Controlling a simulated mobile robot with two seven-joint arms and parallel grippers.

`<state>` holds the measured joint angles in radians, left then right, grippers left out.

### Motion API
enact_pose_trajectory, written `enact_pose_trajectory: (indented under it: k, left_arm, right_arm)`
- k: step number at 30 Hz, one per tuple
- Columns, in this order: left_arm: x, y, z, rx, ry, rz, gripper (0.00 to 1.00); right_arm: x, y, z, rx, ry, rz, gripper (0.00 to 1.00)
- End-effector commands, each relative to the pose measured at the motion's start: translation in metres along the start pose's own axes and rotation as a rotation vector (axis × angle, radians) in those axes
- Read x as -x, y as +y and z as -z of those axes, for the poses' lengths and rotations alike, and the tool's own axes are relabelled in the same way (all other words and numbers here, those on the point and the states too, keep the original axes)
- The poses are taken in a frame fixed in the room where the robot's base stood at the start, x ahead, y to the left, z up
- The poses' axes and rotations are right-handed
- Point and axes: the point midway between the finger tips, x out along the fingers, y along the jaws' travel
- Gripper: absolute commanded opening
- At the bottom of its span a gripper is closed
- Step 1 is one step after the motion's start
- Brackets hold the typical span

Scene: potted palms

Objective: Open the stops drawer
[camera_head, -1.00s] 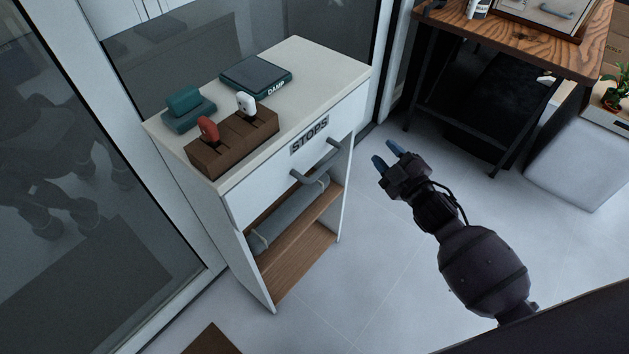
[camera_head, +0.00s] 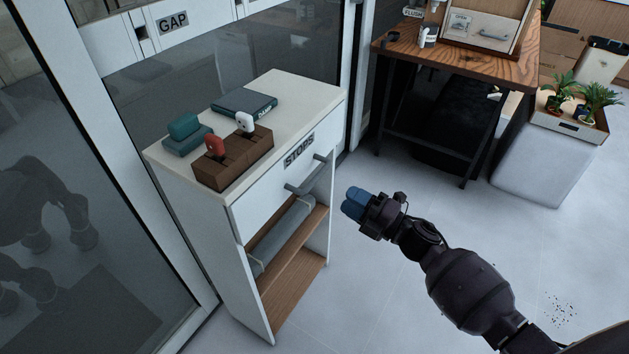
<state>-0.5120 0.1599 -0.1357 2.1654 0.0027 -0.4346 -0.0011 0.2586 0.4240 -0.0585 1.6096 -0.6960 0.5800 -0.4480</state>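The stops drawer (camera_head: 270,187) is the white front at the top of a narrow white cabinet, under a label reading STOPS (camera_head: 299,149). It looks shut, with its front in line with the cabinet. Its grey bar handle (camera_head: 309,177) stands out from the front. My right gripper (camera_head: 355,204) is to the right of the handle, apart from it, with blue fingertips pointing left toward the cabinet. The two fingertips look close together or overlapped from this angle, so the gap between them is unclear. Nothing shows between them. My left gripper is out of view.
On the cabinet top (camera_head: 297,90) are a brown block (camera_head: 233,161) with red and white knobs, a teal item (camera_head: 187,134) and a dark DAMP book-like box (camera_head: 244,102). A grey roll (camera_head: 283,236) lies below the drawer. A wooden table (camera_head: 470,62) stands behind. Floor right of the cabinet is clear.

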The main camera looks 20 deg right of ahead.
Motion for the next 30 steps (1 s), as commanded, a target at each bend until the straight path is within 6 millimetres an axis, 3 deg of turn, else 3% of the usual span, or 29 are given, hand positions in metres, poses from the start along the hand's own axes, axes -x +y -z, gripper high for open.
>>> enact_pose_trajectory:
  k: [12, 18, 30]
  left_arm:
    - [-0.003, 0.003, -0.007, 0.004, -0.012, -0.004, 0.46]
    - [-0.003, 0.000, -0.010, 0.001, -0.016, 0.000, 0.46]
    - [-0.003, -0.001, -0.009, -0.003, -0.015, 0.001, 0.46]
  right_arm:
    - [-0.067, 0.000, 0.000, -0.004, -0.001, -0.002, 0.39]
    - [-0.091, 0.000, 0.000, -0.004, -0.001, -0.001, 0.39]
    - [-0.101, 0.001, 0.000, -0.004, -0.002, 0.000, 0.39]
